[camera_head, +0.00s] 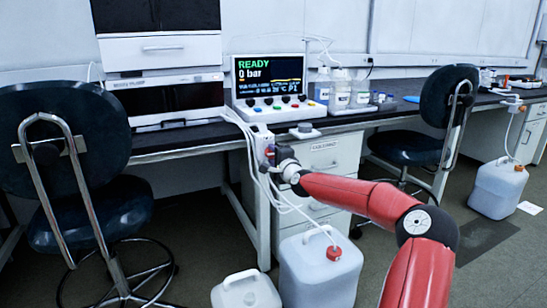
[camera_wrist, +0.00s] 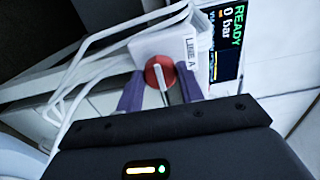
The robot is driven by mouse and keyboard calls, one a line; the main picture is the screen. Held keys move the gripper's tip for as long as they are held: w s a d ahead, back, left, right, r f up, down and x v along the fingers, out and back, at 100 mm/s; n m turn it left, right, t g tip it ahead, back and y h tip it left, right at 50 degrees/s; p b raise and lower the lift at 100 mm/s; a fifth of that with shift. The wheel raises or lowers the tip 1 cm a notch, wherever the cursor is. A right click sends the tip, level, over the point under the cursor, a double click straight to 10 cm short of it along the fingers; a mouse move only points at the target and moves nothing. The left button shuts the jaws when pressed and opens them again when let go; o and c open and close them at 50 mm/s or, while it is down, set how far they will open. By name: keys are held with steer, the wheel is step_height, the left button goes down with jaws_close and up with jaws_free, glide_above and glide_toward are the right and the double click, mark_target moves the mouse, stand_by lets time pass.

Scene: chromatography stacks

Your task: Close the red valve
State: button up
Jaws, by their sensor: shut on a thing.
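The red valve (camera_wrist: 153,75) is a round red knob with a pale bar across it, on a white block labelled "LINE A" (camera_wrist: 191,48). My gripper (camera_wrist: 160,88) has its two purple fingers on either side of the knob and is shut on it. In the head view the white valve block (camera_head: 261,139) stands at the bench's front edge, with my gripper (camera_head: 270,154) against it. The knob is mostly hidden there. The display (camera_head: 269,76) reads "READY" and "0 bar".
White tubes (camera_head: 250,165) run from the block down to a white canister (camera_head: 318,272) on the floor. A dark chair (camera_head: 72,150) stands at left and another (camera_head: 446,100) at right. White drawers (camera_head: 322,152) stand under the bench. Bottles (camera_head: 341,92) stand beside the display.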

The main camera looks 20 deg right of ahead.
steer(key=o, duration=1)
steer(key=s, duration=0.7)
steer(key=shift+s+b, duration=0.35)
steer(key=shift+s, duration=0.05)
steer(key=shift+a, duration=0.1)
